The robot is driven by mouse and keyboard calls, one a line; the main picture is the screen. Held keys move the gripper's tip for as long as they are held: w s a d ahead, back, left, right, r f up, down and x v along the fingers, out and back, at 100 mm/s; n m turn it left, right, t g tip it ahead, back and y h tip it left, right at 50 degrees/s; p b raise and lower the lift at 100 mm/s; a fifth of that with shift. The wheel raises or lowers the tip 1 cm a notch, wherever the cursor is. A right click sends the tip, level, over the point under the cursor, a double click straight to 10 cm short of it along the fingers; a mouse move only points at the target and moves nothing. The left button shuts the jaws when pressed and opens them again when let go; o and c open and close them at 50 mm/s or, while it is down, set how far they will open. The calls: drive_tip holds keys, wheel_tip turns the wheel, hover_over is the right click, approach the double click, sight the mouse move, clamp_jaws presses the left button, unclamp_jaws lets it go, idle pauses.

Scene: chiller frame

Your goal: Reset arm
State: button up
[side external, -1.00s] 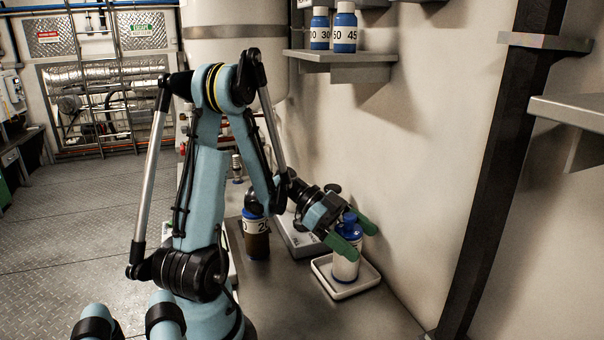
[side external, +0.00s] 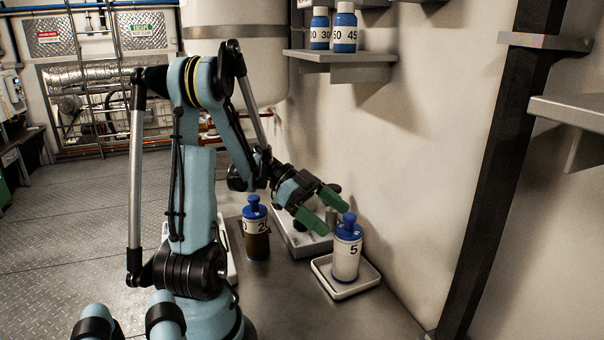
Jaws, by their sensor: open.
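My gripper (side external: 331,211) has green fingers and is open and empty. It hangs above the bench, up and to the left of a white bottle (side external: 346,262) with a blue cap and the number 5. The fingertips are close to the bottle's cap in the picture but are not around it. The bottle stands upright in a white square tray (side external: 334,290).
A dark brown bottle (side external: 257,246) with a blue cap stands on the grey bench (side external: 285,315). A pale flat device (side external: 300,244) sits behind my gripper. Two blue-and-white bottles (side external: 345,30) stand on a wall shelf (side external: 340,58). The front of the bench is clear.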

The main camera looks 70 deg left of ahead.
drive_tip(key=d+r+n, duration=0.7)
drive_tip(key=r, duration=0.1)
drive_tip(key=w+d+f+n+y, duration=0.1)
drive_tip(key=d+f+n+y, duration=0.2)
drive_tip(key=d+f+y, duration=0.3)
drive_tip(key=shift+w+d+g+y, duration=0.35)
drive_tip(key=shift+d+y, duration=0.8)
drive_tip(key=shift+y, duration=0.85)
drive_tip(key=shift+f, duration=0.1)
